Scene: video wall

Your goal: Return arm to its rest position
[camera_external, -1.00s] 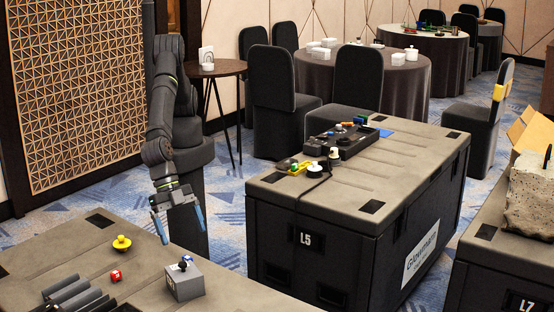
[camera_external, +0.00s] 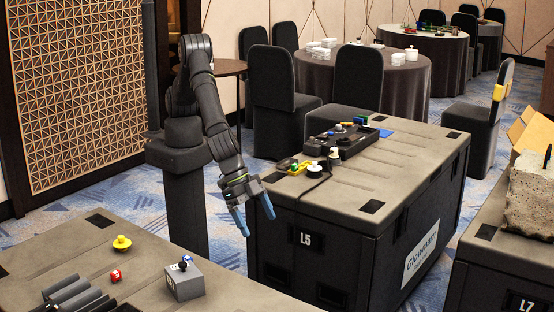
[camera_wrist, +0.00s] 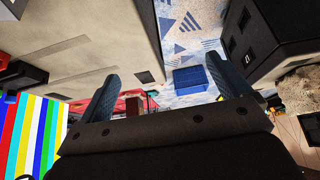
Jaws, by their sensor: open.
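My gripper (camera_external: 254,214) is in the middle of the external view, in the gap between the front-left case and the L5 case. Its two blue fingers are spread apart and point down, with nothing between them. In the wrist view, the fingers of my gripper (camera_wrist: 170,95) stand wide apart with no object held. My arm bends at the elbow from its dark pedestal and slopes down to the right.
The L5 case (camera_external: 400,168) stands just right of my gripper, bearing a black tray (camera_external: 346,143) of small parts. Chairs and round tables stand behind.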

